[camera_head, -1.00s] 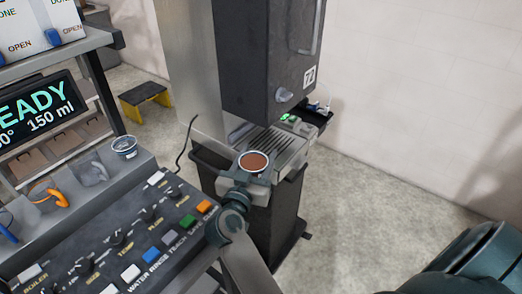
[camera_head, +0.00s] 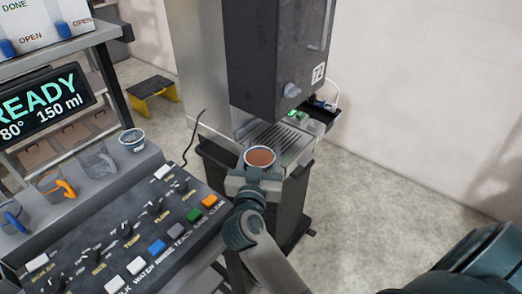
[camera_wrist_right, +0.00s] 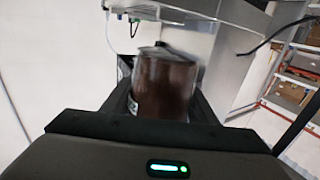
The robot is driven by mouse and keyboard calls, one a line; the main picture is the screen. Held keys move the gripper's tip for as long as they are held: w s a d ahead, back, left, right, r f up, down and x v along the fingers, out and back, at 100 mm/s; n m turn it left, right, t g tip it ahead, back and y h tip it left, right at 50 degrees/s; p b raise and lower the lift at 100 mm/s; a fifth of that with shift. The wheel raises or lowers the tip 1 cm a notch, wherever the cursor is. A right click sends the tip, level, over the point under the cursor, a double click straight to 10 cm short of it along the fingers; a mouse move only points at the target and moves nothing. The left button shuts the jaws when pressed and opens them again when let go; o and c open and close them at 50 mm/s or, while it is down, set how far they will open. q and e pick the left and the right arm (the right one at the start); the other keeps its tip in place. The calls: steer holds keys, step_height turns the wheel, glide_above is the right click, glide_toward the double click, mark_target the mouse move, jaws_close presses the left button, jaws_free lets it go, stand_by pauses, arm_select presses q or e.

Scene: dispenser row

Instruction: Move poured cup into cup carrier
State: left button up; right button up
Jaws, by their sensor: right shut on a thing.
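A clear cup filled with brown liquid (camera_head: 259,157) is held upright in my right gripper (camera_head: 256,174), in front of the tall dispenser's drip tray. In the right wrist view the cup (camera_wrist_right: 164,86) sits between the two dark fingers, which are shut on it. The liquid shows through its wall. I cannot see anything I can surely call the cup carrier. My left gripper is not in view.
The dark dispenser (camera_head: 275,60) with its slotted drip tray (camera_head: 278,137) stands behind the cup. At left are a button panel (camera_head: 130,235), a small cup (camera_head: 132,139), orange-handled and blue-handled items, and a display (camera_head: 45,103). Open floor lies to the right.

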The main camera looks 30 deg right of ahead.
steer(key=s+a+n+t+y, duration=0.2)
steer(key=a+y, duration=0.1)
steer(key=s+a+n+t+y, duration=0.1)
steer(key=s+n+y, duration=0.1)
steer(key=shift+a+r, duration=0.25)
steer(key=shift+a, duration=0.05)
steer(key=s+a+f+n+t+y, duration=0.1)
steer(key=s+a+f+n+y, duration=0.1)
steer(key=s+a+y, duration=0.3)
steer(key=shift+s+f+n+y, duration=0.4)
steer(key=shift+s+n+y, duration=0.4)
steer(key=shift+s, duration=0.4)
